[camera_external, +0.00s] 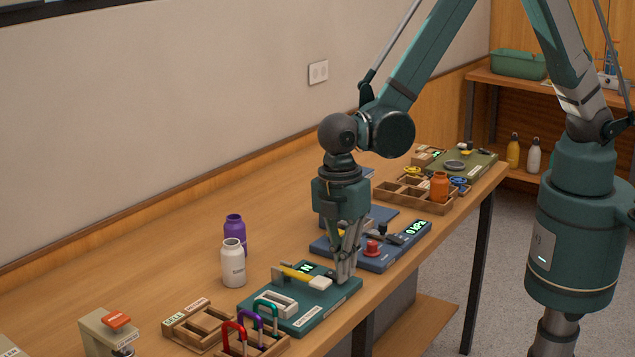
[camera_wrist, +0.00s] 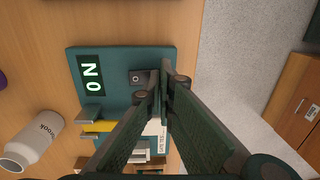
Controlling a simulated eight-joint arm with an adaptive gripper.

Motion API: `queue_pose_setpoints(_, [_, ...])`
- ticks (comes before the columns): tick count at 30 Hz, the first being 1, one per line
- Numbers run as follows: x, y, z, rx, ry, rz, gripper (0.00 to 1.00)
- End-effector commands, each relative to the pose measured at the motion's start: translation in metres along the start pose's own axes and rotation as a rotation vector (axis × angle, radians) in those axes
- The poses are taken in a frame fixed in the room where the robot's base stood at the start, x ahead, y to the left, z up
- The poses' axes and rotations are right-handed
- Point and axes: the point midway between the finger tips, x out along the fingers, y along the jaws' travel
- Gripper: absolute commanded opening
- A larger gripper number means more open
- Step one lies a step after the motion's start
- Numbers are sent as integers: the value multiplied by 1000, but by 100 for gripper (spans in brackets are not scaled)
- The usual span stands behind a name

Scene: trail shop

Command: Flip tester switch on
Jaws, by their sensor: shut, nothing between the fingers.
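The tester is a teal board (camera_external: 330,299) on the wooden bench; it also shows in the wrist view (camera_wrist: 115,60). Its dark display (camera_wrist: 91,75) has lit characters that read like "ON" or "0 N". A small dark switch (camera_wrist: 143,77) with a pale ring mark sits on the board beside the display. My gripper (camera_external: 344,278) is shut and empty, pointing down over the right side of the board. In the wrist view its fingertips (camera_wrist: 163,85) are just right of the switch. I cannot tell whether they touch it. The external view hides the switch behind my gripper.
Coloured carabiners (camera_external: 250,325) stand in front. A blue board (camera_external: 385,250) with a "0 kPa" display lies behind.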

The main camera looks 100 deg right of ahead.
Motion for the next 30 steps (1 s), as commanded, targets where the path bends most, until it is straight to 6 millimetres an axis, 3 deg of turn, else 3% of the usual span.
queue_pose_setpoints(13, [-6,12,0,0,0,0,0])
queue_pose_setpoints(30, [-10,13,0,0,0,0,0])
